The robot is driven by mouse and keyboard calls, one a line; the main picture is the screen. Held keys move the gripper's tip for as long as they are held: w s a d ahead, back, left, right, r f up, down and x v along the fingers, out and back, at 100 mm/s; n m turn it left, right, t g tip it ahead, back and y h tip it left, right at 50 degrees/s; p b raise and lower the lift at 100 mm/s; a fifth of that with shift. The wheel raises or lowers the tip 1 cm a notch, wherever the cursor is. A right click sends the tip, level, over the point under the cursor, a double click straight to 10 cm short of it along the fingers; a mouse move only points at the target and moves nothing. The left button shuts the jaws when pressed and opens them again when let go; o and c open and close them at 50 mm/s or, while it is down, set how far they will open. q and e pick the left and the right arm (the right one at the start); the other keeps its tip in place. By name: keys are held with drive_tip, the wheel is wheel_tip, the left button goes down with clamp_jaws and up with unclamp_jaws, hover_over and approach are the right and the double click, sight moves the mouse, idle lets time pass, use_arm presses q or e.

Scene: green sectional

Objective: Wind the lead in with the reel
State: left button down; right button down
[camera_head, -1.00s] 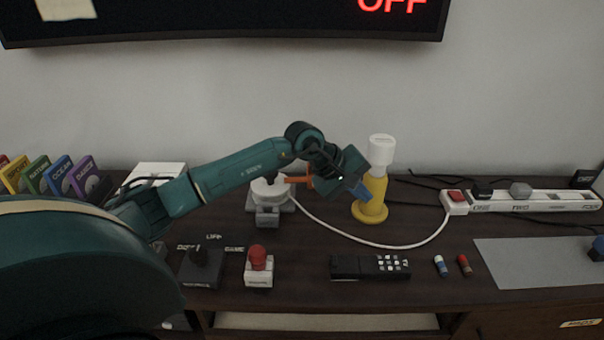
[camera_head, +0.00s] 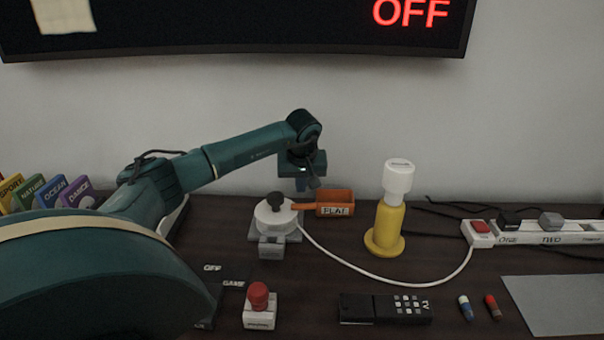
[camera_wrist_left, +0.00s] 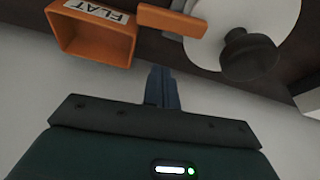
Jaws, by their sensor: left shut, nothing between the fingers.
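The reel (camera_head: 275,218) is a white drum with a dark knob on a grey stand, on the dark cabinet top. It also shows in the left wrist view (camera_wrist_left: 208,45). An orange arm (camera_head: 304,206) reaches right from the reel towards an open orange box marked FLAT (camera_head: 336,210). I cannot tell whether they are joined. The white lead (camera_head: 385,290) curves from the reel to the power strip (camera_head: 545,238). My left gripper (camera_head: 304,186) points down behind the orange arm, apart from it. Its fingers (camera_wrist_left: 162,86) are shut and empty. My right gripper is not in view.
A yellow stand with a white top (camera_head: 387,225) is right of the box. A red button (camera_head: 259,297), a remote (camera_head: 385,308) and two small cylinders are in front. A grey mat (camera_head: 565,300) lies at the right. A screen reading OFF (camera_head: 230,20) hangs above.

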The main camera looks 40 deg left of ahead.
sight(283, 211)
use_arm(q)
drive_tip(key=shift+f, duration=0.55)
drive_tip(key=shift+s+d+r, duration=0.1)
drive_tip(key=shift+s+d, duration=1.15)
drive_tip(key=shift+d, duration=0.05)
drive_tip(key=shift+s+d+m+p, duration=0.2)
drive_tip(key=shift+d+m+p, duration=0.15)
drive_tip(key=shift+m, duration=0.15)
